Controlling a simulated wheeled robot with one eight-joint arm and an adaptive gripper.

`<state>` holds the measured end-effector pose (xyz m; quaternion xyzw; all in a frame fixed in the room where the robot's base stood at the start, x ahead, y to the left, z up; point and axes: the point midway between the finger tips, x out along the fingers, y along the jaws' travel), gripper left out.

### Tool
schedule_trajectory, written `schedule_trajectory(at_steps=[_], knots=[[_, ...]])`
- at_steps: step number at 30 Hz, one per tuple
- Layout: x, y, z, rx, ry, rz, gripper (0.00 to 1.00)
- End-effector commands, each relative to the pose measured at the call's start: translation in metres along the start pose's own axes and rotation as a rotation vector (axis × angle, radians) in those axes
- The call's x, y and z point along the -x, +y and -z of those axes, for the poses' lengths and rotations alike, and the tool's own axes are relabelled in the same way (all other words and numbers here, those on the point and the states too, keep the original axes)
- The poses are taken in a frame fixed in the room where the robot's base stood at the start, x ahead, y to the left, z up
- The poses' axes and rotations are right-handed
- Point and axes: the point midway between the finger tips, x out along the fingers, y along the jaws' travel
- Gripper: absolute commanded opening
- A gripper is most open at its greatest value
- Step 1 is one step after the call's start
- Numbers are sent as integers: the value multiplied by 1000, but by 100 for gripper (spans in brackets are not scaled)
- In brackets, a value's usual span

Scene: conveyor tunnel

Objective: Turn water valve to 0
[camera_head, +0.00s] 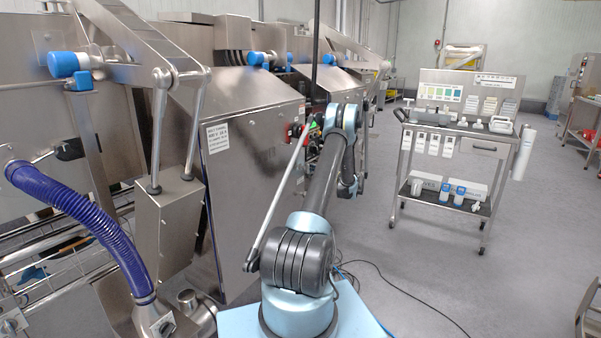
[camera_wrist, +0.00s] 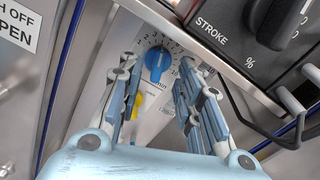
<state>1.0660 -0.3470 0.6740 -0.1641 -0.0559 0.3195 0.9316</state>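A blue knob (camera_wrist: 157,62), which appears to be the water valve, sits on a light panel with a printed dial around it, in the upper middle of the wrist view. My gripper (camera_wrist: 158,78) is open, with one finger to the left and one to the right of the knob. I see no clear contact with the knob. In the head view, my arm reaches toward the machine front, and the gripper and knob cannot be made out there.
A yellow part (camera_wrist: 137,104) lies below the knob, near the left finger. A dark panel marked STROKE with a black knob (camera_wrist: 278,22) juts in at upper right, close to the right finger. A black handle (camera_wrist: 290,125) is below it. A steel cart (camera_head: 487,147) stands right.

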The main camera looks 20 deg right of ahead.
Motion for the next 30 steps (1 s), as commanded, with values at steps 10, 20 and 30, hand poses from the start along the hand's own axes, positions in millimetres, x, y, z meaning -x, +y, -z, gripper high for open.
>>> schedule_trajectory(at_steps=[10,20,30], knots=[[-48,0,0,0,0,-1,32],[-56,0,0,0,0,0,32],[-56,0,0,0,0,0,0]])
